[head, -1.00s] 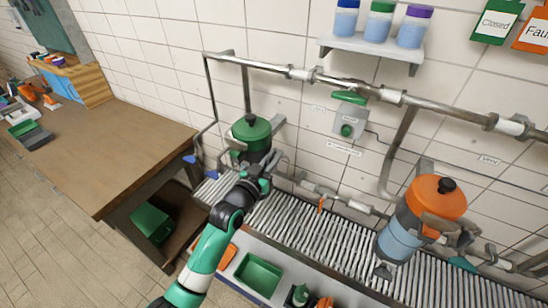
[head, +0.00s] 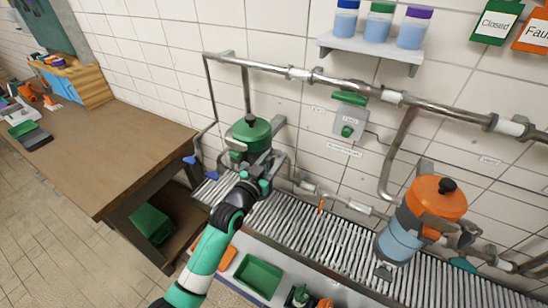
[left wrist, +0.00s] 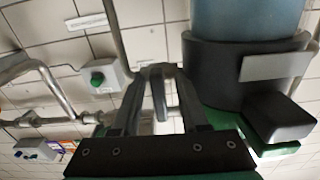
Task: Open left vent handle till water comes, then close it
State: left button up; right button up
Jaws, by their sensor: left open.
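The left pump (head: 252,134) has a green domed cap and stands on the slatted rack against the wall. Two blue handles, one (head: 189,159) and another (head: 212,175), sit on thin pipework at its left; I cannot tell which is the vent handle. My left gripper (head: 276,160) is at the pump's lower right front. In the left wrist view its fingers (left wrist: 157,72) are open, beside the pump's dark band (left wrist: 235,75). A grey pipe end shows between or behind the fingers; contact is unclear. No water shows. My right gripper is out of view.
An orange-capped pump (head: 437,198) stands at right on the slatted rack (head: 300,229). A wall box with a green button (head: 347,131) is above, also in the left wrist view (left wrist: 97,78). A green bin (head: 259,276) lies in front. The wooden table (head: 110,145) has free room.

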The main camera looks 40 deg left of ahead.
pick_arm(q)
jog(key=shift+s, duration=0.15)
jog(key=shift+s+d, duration=0.1)
jog(key=shift+s, duration=0.2)
jog(key=p+v, duration=0.2)
jog(key=v, duration=0.8)
jog(key=shift+s, duration=0.35)
jog(key=shift+d, duration=0.2)
